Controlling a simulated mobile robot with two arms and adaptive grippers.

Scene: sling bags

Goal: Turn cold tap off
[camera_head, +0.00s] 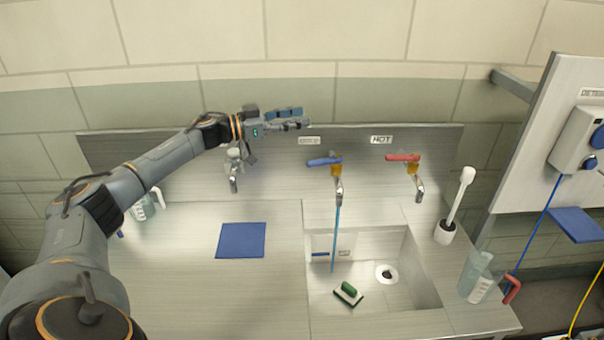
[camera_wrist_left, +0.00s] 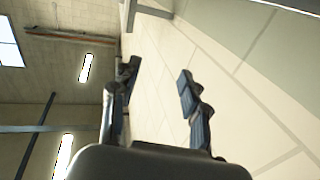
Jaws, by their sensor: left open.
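The cold tap (camera_head: 337,172) is on the steel splashback, with a blue lever handle (camera_head: 324,161) pointing left and a yellow part under it. A thin blue stream (camera_head: 336,235) runs from its spout down into the sink (camera_head: 425,285). The hot tap (camera_head: 408,167) with a red handle is to its right. My left gripper (camera_head: 304,118) is above and a little left of the blue handle in the picture, apart from it. It is open and empty; its two spread fingers also show in the left wrist view (camera_wrist_left: 157,95). My right gripper is not visible.
A third tap (camera_head: 235,172) is below my left wrist. A blue cloth (camera_head: 241,240) lies on the counter. A toilet brush (camera_head: 445,230) and a clear jug (camera_head: 476,278) stand at the right. A panel (camera_head: 545,130) rises at the right.

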